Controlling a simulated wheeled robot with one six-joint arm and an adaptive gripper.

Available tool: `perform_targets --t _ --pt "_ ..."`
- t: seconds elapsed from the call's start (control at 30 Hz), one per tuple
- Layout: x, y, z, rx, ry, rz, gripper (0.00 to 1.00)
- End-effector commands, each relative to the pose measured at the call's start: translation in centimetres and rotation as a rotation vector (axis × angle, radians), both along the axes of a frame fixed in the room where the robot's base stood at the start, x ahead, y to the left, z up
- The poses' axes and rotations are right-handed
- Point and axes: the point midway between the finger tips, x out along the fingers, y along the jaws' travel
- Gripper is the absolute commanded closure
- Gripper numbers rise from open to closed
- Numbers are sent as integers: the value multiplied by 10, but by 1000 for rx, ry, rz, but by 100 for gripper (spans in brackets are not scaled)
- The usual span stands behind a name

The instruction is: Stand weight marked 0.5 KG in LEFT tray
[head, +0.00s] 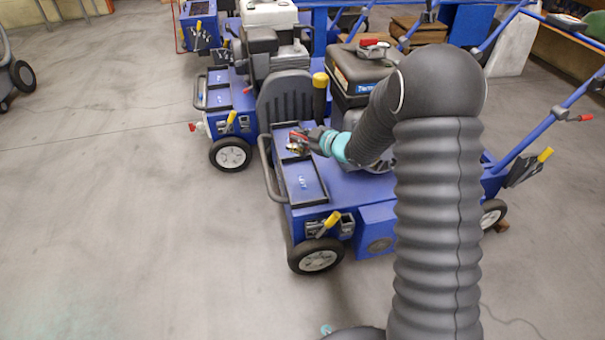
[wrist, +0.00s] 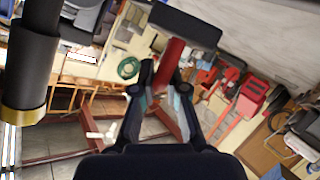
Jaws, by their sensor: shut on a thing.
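My gripper (head: 302,138) is over the front deck of the near blue aerator, at the far black-rimmed tray (head: 281,151). In the wrist view my gripper (wrist: 166,82) is shut on a red piece (wrist: 171,60) with a dark block at its far end, which I take to be the weight. Its marking cannot be read. In the head view the fingers partly hide it, and I cannot tell whether it touches the deck. The near black-rimmed tray (head: 307,190) looks empty and has a small white mark too small to read.
A black post with a yellow cap (head: 320,82) stands close behind my gripper; a dark post with a gold band (wrist: 28,60) is at the left in the wrist view. The engine (head: 362,70) is to the right. A second aerator (head: 222,95) is beyond.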

Motion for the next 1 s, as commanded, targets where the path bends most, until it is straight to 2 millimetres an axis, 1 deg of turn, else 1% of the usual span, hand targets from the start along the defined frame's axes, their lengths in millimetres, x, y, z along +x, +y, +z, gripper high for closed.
perform_targets --t 0.03,0.2,0.3,0.4,0.47,0.53,0.9,1.0 --pt "1 -1 16 8 3 1 100" --pt "1 -3 51 33 57 2 100" --pt "0 -3 65 43 85 1 100" --pt "-1 -3 68 47 100 0 100" --pt "-1 -3 62 49 107 -1 100" --pt "-1 -3 49 50 112 -1 100" --pt "-1 -2 -33 50 110 1 100" --pt "-1 -2 -50 49 109 1 100"
